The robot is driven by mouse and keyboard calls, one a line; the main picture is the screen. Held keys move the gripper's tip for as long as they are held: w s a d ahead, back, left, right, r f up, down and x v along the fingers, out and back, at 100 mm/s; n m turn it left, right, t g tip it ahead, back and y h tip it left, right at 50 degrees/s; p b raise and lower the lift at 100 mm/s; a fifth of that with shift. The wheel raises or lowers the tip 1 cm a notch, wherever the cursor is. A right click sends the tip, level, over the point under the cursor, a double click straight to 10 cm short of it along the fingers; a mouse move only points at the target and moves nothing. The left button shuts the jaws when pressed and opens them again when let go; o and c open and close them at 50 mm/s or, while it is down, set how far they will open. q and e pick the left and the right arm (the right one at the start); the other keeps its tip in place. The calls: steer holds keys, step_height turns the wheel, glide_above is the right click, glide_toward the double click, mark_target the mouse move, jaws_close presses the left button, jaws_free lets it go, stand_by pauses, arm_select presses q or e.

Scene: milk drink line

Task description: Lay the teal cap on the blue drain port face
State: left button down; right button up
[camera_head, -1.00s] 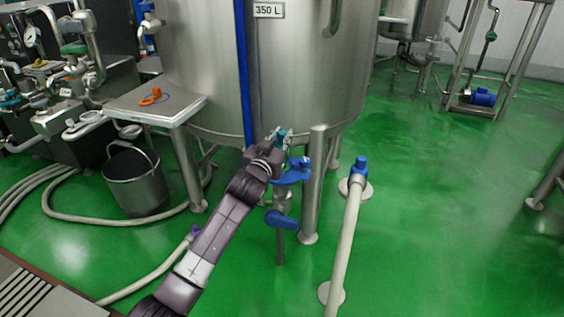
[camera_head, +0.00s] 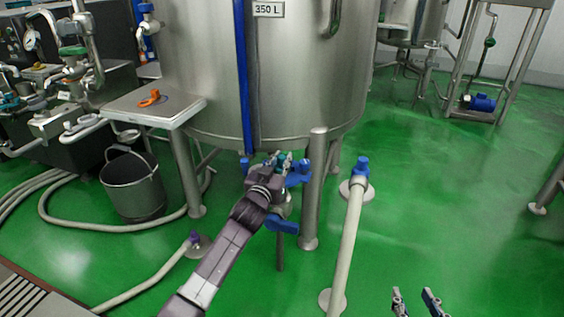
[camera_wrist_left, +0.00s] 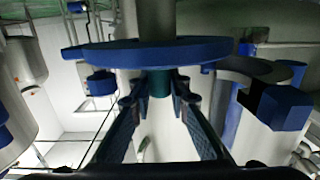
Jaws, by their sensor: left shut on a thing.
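The teal cap (camera_wrist_left: 160,83) is between the fingertips of my left gripper (camera_head: 280,160), which is shut on it. In the left wrist view the gripper (camera_wrist_left: 160,88) shows the cap close against the broad blue drain port face (camera_wrist_left: 150,52). I cannot tell whether cap and face touch. In the head view the blue drain port (camera_head: 298,173) sits below the tank, partly hidden behind my left gripper. My right gripper (camera_head: 416,300) is at the bottom right edge, its fingers apart and empty.
A steel tank leg (camera_head: 316,200) stands just right of the port. A blue valve handle (camera_head: 281,224) lies below it. A pale pipe with a blue top (camera_head: 360,168) rises to the right. A steel side table (camera_head: 140,112) holds an orange part (camera_head: 150,98).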

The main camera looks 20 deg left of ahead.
arm_select(q)
steer(key=shift+f, duration=0.1)
arm_select(e)
steer(key=shift+w+r, duration=0.1)
steer(key=shift+r, duration=0.15)
arm_select(q)
steer(key=shift+f, duration=0.1)
steer(key=c, duration=1.8)
jaws_free()
arm_select(e)
steer(key=shift+a+r, duration=0.1)
steer(key=shift+r, duration=0.05)
